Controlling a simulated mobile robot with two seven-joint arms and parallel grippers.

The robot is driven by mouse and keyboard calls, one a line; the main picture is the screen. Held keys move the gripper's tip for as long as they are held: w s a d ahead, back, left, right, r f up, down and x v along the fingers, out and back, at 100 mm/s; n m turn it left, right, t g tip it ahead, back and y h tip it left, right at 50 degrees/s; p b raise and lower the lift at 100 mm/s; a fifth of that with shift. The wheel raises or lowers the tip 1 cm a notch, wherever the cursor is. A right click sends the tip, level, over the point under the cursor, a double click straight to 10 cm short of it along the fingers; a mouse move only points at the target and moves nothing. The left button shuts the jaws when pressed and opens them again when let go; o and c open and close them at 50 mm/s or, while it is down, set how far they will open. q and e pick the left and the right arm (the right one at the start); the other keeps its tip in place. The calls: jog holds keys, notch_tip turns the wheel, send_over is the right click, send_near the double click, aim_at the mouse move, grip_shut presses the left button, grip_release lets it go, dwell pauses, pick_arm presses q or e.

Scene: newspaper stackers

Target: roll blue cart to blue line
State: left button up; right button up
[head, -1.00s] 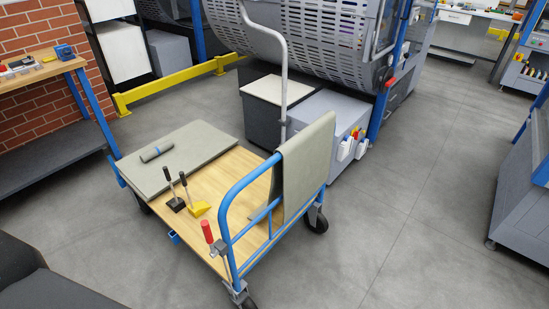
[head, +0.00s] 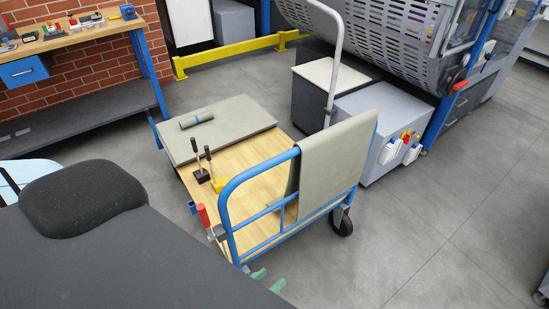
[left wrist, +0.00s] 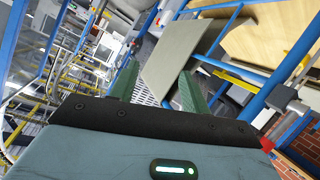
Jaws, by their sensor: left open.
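The blue cart (head: 238,172) has a wooden deck and a blue tubular handle (head: 228,190) at its near right end, with a grey-green cloth (head: 337,160) draped over it. A grey board with a small roll (head: 196,118) and two small upright-handled tools (head: 210,168) lie on the deck. My left gripper (head: 267,280) shows only its green fingertips, low beside the handle's near foot, partly hidden by my arm. In the left wrist view its two fingers (left wrist: 158,92) are apart with nothing clearly held, pointing toward the draped cloth and blue bars. No blue floor line is visible. My right gripper is out of view.
A workbench (head: 75,38) stands by the brick wall at left. A low yellow rail (head: 228,57) runs behind the cart. A grey cabinet (head: 372,125) and a large perforated machine (head: 405,30) stand close beyond it. Grey floor (head: 450,215) is open on the right.

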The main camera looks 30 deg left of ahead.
pick_arm(q)
jog(key=w+a+r+n+y+b, duration=0.1)
jog(key=w+a+r+n+y, duration=0.3)
jog(key=w+n, duration=0.4)
jog(key=w+a+r+n+y+b, duration=0.1)
jog(key=w+a+r+n+y, duration=0.3)
jog(key=w+a+n+y, duration=0.3)
jog(key=w+a+r+n+y+b, duration=0.1)
jog(key=w+a+r+n+y, duration=0.3)
jog(key=w+n, duration=0.4)
jog(key=w+a+y, duration=0.1)
jog(key=w+a, duration=0.1)
jog(key=w, duration=0.1)
jog(key=shift+w+n+t+y, duration=0.25)
jog(key=shift+n+t+y, duration=0.05)
jog(key=shift+n, duration=0.1)
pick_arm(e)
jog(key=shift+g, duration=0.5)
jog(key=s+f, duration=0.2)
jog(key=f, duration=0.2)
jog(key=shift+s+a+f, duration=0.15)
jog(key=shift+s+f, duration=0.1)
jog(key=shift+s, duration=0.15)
pick_arm(q)
grip_shut()
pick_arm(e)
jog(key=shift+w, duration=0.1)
